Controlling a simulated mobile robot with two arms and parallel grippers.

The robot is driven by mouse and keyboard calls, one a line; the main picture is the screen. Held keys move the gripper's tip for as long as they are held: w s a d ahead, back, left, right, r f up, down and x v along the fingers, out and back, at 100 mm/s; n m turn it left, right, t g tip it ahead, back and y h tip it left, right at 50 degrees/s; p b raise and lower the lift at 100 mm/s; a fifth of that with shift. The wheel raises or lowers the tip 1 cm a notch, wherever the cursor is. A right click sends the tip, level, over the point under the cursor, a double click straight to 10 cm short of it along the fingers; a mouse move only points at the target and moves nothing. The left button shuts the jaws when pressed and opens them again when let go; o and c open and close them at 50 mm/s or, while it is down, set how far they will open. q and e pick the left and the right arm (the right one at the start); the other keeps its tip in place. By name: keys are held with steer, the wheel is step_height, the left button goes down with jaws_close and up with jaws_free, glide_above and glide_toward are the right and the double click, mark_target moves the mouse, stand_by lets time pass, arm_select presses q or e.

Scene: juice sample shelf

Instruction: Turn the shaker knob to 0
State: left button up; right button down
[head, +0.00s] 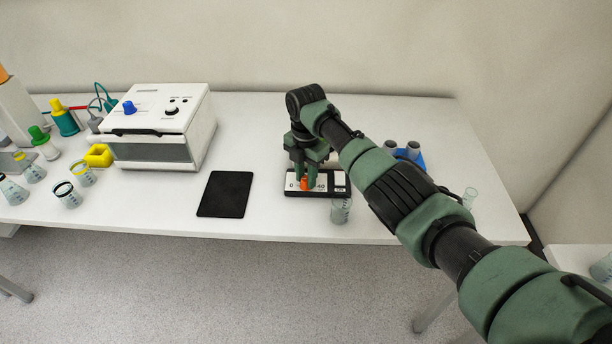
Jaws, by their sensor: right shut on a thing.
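The shaker (338,182) is a small dark-edged box with a white top panel marked 0 on the left and 40 on the right. Its orange knob (305,184) sits on the panel between these marks. My right gripper (306,178) points down over the shaker and is shut on the orange knob. The fingers and arm cover the back of the shaker, and the knob's exact setting is too small to read. My left gripper is not in view.
A glass beaker (341,210) stands close in front of the shaker. A black pad (225,194) lies to its left, and a white device (159,126) stands further left. A blue holder (409,155) is behind my arm. Several beakers and bottles crowd the table's left end.

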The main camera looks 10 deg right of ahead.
mark_target(306, 179)
steer(key=shift+w, duration=0.1)
steer(key=c, duration=1.1)
jaws_free()
steer(key=shift+c, duration=0.2)
steer(key=shift+r, duration=0.1)
step_height(306, 179, up, 8)
steer(key=shift+f+b, duration=0.15)
steer(key=shift+b, duration=0.75)
steer(key=shift+f, duration=0.1)
